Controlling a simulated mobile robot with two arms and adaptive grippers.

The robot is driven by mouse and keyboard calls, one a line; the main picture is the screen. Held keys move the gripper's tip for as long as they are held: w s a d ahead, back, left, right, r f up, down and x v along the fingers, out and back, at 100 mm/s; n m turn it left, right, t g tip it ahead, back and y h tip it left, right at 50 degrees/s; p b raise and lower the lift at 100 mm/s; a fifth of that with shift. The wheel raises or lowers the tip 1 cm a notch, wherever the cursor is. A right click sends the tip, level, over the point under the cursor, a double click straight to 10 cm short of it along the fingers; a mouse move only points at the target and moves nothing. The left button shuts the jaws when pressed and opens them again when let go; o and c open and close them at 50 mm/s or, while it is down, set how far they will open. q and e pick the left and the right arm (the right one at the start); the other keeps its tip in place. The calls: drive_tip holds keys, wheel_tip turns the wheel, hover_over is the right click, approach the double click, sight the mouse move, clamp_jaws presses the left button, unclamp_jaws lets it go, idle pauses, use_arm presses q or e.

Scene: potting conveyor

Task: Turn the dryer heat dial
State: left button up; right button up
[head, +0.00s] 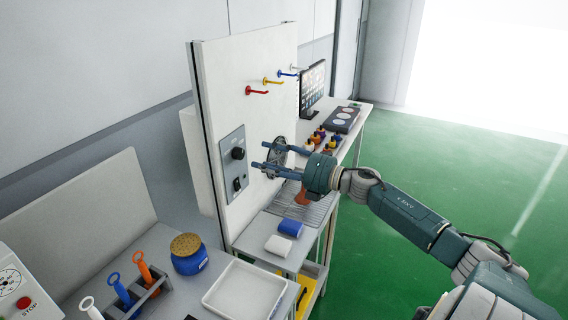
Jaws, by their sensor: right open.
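A grey control plate (233,164) is mounted on the upright white panel (222,85). A black round knob (238,153), which looks like the heat dial, sits on its upper part. A smaller dark control (236,184) is below it; the markings are too small to read. My right gripper (260,155) reaches in from the right with its two long fingers spread and nothing between them. Its fingertips point at the panel, to the right of the knob and apart from it in the picture. My left gripper is not in view.
A dark spoked wheel (275,156) is on the panel behind the fingers. Colored pegs (254,90) stick out above. Below are a wire rack (310,211) and blue and white rolls (291,228). A white tray (245,290) and blue jar (189,256) stand in front.

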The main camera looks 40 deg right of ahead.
sight(242, 155)
drive_tip(key=v, duration=0.5)
drive_tip(key=shift+d, duration=0.1)
drive_tip(key=w+a+m, duration=0.1)
drive_tip(key=w+m, duration=0.2)
drive_tip(key=m, duration=0.5)
drive_tip(key=w+a+m, duration=0.2)
drive_tip(key=w+m, duration=0.2)
drive_tip(key=m, duration=0.4)
drive_tip(key=w+a+m, duration=0.2)
drive_tip(key=w+m, duration=0.1)
drive_tip(key=m, duration=0.5)
drive_tip(key=shift+w+f, duration=0.15)
drive_tip(key=shift+w+a+f, duration=0.1)
drive_tip(key=shift+w+a, duration=0.1)
drive_tip(key=shift+w, duration=0.2)
